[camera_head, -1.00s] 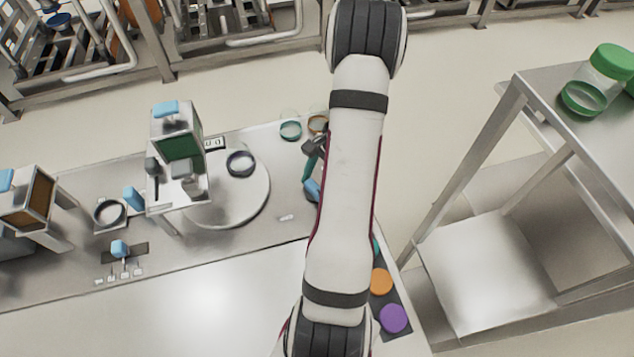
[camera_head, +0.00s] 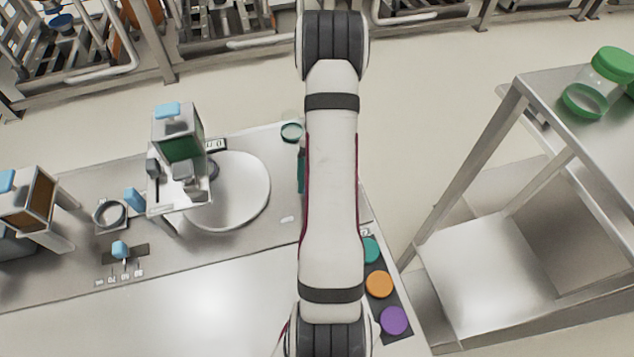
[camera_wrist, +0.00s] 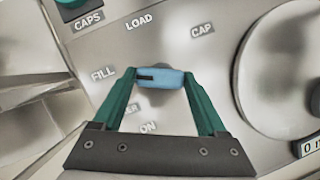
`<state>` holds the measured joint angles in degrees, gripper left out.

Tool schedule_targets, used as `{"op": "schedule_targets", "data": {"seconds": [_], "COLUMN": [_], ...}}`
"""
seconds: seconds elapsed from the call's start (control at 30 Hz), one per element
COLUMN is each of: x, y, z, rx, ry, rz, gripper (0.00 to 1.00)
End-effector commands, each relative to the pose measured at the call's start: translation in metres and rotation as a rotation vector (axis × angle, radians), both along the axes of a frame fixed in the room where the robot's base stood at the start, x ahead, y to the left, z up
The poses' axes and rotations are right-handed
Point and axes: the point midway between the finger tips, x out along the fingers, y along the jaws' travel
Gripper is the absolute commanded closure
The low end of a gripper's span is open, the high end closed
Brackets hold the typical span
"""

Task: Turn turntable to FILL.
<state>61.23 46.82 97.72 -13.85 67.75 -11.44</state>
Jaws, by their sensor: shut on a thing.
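My gripper (camera_wrist: 162,75), with teal fingers, is shut on the blue knob handle (camera_wrist: 158,82) in the wrist view. The handle lies nearly crosswise, its dark mark at the left end, on the side of the FILL label (camera_wrist: 103,73). LOAD (camera_wrist: 139,22) is above and CAP (camera_wrist: 202,30) is at upper right. The round white turntable (camera_head: 243,192) stands left of my arm in the head view; its edge also shows in the wrist view (camera_wrist: 290,75). A dark ring-topped jar (camera_head: 213,168) sits at its left, partly hidden by the filling station (camera_head: 180,140). My arm mostly hides the gripper there.
A green-rimmed jar (camera_head: 292,132) stands on the bench's far edge. A steel table (camera_head: 570,120) with green-lidded jars is at right. The white front bench area (camera_head: 200,300) is clear.

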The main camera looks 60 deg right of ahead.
Motion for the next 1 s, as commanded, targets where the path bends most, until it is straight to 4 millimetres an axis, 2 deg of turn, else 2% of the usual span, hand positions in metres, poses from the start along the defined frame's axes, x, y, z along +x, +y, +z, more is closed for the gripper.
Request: {"op": "schedule_targets", "data": {"seconds": [0.63, 0.67, 0.8, 1.0], "x": [0.0002, 0.0002, 0.0003, 0.0003], "y": [0.0000, 0.0002, 0.0002, -0.0001], "z": [-0.0002, -0.0003, -0.0002, 0.0001], "rx": [0.000, 0.000, 0.000, 0.000], "ry": [0.000, 0.000, 0.001, 0.000], "rz": [0.047, 0.047, 0.046, 0.044], "gripper": [0.81, 0.21, 0.00, 0.00]}}
